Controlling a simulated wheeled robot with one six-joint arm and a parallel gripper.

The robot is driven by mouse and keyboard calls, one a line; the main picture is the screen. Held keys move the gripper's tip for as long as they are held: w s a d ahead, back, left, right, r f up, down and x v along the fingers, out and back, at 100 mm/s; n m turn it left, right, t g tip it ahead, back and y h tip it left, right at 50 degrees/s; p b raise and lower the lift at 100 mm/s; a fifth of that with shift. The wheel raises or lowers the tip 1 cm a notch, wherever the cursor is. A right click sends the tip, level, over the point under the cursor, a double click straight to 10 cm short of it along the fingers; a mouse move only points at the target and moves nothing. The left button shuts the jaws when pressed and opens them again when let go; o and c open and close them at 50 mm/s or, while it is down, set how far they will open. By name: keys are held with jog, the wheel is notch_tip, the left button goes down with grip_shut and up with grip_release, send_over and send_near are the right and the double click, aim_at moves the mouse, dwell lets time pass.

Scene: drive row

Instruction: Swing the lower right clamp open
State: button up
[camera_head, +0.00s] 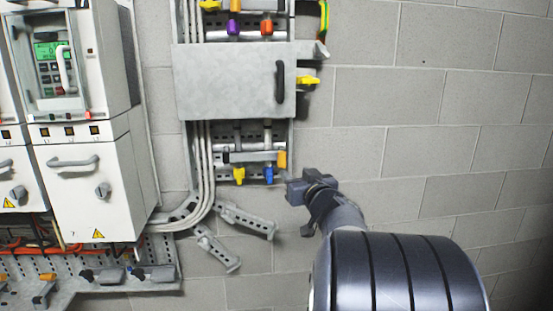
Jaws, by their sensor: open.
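On the wall panel, below a grey cover plate (225,82), a grey bar (252,156) lies across the cables and has an orange end piece (281,160) at its right. This seems to be the lower right clamp, though I cannot be sure. It lies across the cables, which looks closed. A yellow connector (239,175) and a blue connector (269,174) hang under the bar. My gripper (292,190) is just below and right of the orange piece, apart from it in the picture. It is open, with nothing seen between its fingers; the depth gap is unclear.
A yellow-handled piece (308,81) sticks out right of the plate. Grey perforated brackets (247,221) stick out low on the wall. White drive cabinets (95,185) stand at left above a cable tray (105,286). The block wall (440,140) at right is bare.

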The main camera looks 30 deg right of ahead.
aim_at(284, 161)
jog(key=p+x, duration=0.1)
jog(key=x, duration=0.8)
jog(key=shift+w, duration=0.4)
jog(key=shift+d, duration=0.1)
jog(key=shift+c, duration=0.6)
grip_shut()
